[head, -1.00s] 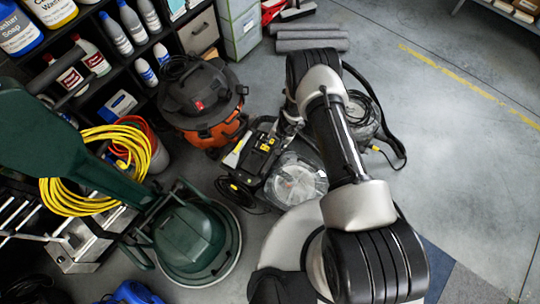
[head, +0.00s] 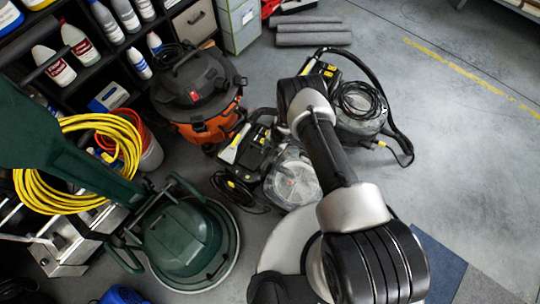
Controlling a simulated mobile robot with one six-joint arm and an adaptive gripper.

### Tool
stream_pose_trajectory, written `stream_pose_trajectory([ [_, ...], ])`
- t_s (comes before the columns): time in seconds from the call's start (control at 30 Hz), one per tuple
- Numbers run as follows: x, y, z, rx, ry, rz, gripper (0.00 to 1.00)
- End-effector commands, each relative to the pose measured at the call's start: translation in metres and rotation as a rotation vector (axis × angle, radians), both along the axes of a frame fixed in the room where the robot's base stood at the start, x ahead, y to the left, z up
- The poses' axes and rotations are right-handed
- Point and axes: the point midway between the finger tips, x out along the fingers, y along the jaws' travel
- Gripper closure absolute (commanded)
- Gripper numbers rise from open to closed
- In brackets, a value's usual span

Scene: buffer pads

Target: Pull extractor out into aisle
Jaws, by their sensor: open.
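Two floor-cleaning machines stand close together in the middle, and I cannot tell for sure which is the extractor. One is a grey and black machine (head: 360,122) with a coiled black hose on top and yellow parts, just right of my raised arm. The other is a black machine (head: 252,150) with yellow accents and a clear domed tank (head: 292,182), left of my arm. My arm reaches up the picture between them and covers parts of both. My gripper does not show; it is hidden behind my arm.
An orange and black shop vacuum (head: 200,95) stands by the shelf of bottles (head: 85,60). A green floor machine (head: 185,240) and a yellow hose coil (head: 75,165) are at left. Grey rolls (head: 312,32) lie at the back. Open floor (head: 460,170) spreads right.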

Motion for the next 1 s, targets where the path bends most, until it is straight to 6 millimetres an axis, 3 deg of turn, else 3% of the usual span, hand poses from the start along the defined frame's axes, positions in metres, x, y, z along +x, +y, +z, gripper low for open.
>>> stream_pose_trajectory([
  [0.03, 0.001, 0.001, -0.012, 0.000, 0.000, 0.001, 0.59],
  [0.2, 0.002, 0.004, -0.025, 0.000, 0.000, 0.001, 0.59],
  [0.6, 0.003, 0.005, -0.028, 0.000, 0.000, 0.000, 0.59],
  [1.0, 0.003, 0.005, -0.028, 0.000, 0.000, 0.000, 0.85],
])
